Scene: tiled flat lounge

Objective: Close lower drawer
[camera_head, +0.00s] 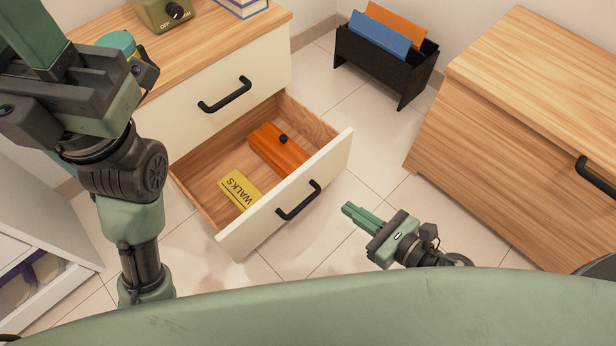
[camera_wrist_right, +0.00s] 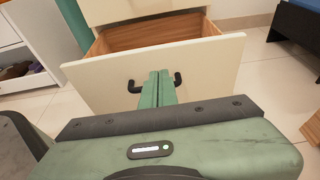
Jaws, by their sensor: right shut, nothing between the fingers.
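The lower drawer (camera_head: 232,240) of the wood-topped cabinet is pulled well out. It has a cream front with a black bar handle (camera_head: 298,201). Inside lie an orange wooden box (camera_head: 272,150) with a black knob and a yellow item marked WALKS (camera_head: 240,188). My right gripper (camera_head: 348,209) is shut and empty, to the right of the drawer front. In the right wrist view its fingers (camera_wrist_right: 158,85) point toward the drawer front (camera_wrist_right: 215,75), overlapping the handle; contact cannot be told. My left arm is at the left; its gripper fingers are not visible.
The upper drawer (camera_head: 185,121) is shut, with a black handle. A black rack (camera_head: 375,62) with blue and orange folders stands behind. A wooden cabinet (camera_head: 500,140) stands at the right, and a white shelf unit (camera_head: 45,245) at the left. Tiled floor (camera_head: 345,250) lies clear around the drawer.

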